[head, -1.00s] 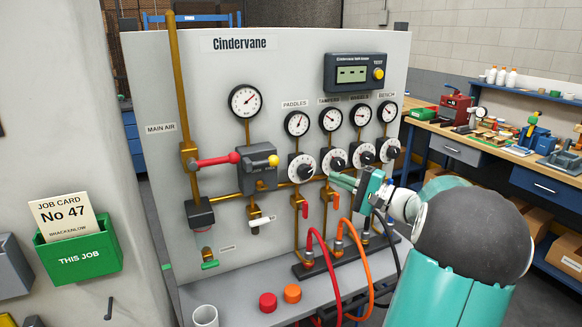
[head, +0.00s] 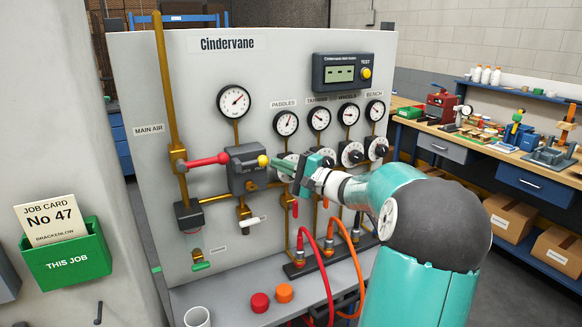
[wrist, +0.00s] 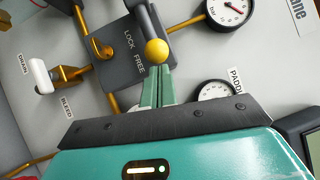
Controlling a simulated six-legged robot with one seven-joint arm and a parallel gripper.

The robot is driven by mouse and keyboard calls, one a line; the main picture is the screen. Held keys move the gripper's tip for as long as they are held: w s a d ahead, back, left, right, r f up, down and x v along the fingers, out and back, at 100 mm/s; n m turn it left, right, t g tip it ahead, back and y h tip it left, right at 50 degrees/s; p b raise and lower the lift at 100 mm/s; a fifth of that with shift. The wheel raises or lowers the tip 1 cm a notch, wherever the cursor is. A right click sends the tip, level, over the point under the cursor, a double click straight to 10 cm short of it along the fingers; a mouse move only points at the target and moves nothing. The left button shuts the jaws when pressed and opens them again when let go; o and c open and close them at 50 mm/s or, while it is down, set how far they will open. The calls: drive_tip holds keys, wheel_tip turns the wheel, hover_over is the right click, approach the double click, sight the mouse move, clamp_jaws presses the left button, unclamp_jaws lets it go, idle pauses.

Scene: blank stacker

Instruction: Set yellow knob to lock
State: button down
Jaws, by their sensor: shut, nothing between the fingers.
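The yellow knob (head: 263,161) sits on the right side of a dark grey block (head: 247,182) on the panel. In the wrist view the yellow knob (wrist: 156,52) is right at the fingertips, beside the words LOCK and FREE on the dark block (wrist: 122,50). The knob lies nearer to FREE. My gripper (head: 272,163) is shut and empty, its green fingers pointing left at the knob. In the wrist view my gripper (wrist: 157,70) has its fingers together just below the knob. I cannot tell whether they touch it.
A red-handled lever (head: 208,160) on the main air pipe reaches to the block's left. Gauges and round dials, such as the right dial (head: 379,148), stand right of the block. A white-handled valve (head: 250,221) is below. Red and orange hoses (head: 346,255) hang under my arm.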

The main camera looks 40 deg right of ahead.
sight(263, 161)
drive_tip(key=shift+w+a, duration=0.25)
drive_tip(key=shift+a, duration=0.55)
drive_tip(key=shift+w+a, duration=0.2)
drive_tip(key=shift+a, duration=0.65)
drive_tip(key=shift+w+a, duration=0.25)
drive_tip(key=shift+a, duration=0.55)
